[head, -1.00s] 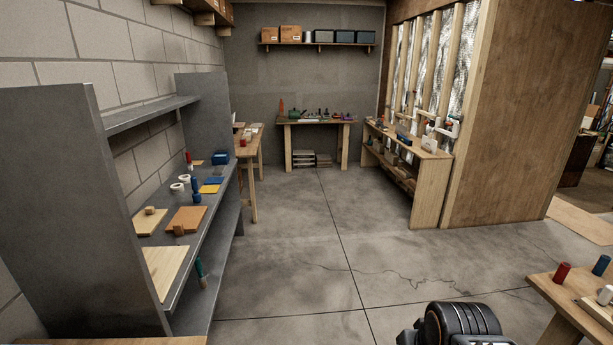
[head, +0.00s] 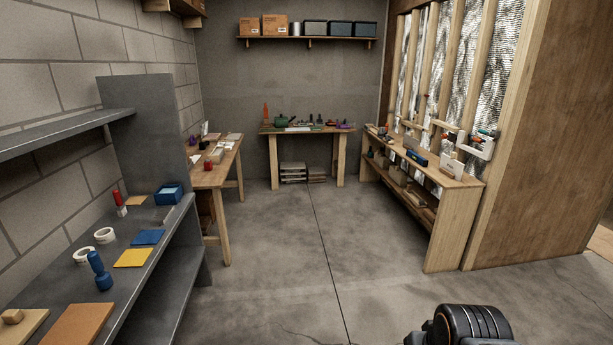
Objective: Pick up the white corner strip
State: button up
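I cannot make out the white corner strip for sure. A thin pale item (head: 298,129) lies near the front edge of the back workbench (head: 277,160), but it is too small to tell what it is. Several small white items (head: 232,137) lie on the wooden table (head: 228,165) at the left; their shapes are unclear. My gripper is not in view. Only a dark part of my own arm shows at the bottom right.
A grey metal shelf unit (head: 130,245) with tape rolls, a blue box (head: 168,194) and boards stands close on the left. A wooden bench (head: 452,222) lines the stud wall at the right. The concrete floor (head: 290,240) between them is clear up to the back workbench.

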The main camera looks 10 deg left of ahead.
aim_at(194, 157)
jog(key=u, duration=0.05)
jog(key=i, duration=4.65)
jog(key=u, duration=0.3)
jog(key=i, duration=2.05)
jog(key=u, duration=1.1)
jog(key=i, duration=1)
jog(key=u, duration=2)
jog(key=i, duration=1.1)
jog(key=u, duration=0.8)
jog(key=i, duration=0.7)
jog(key=z, duration=0.05)
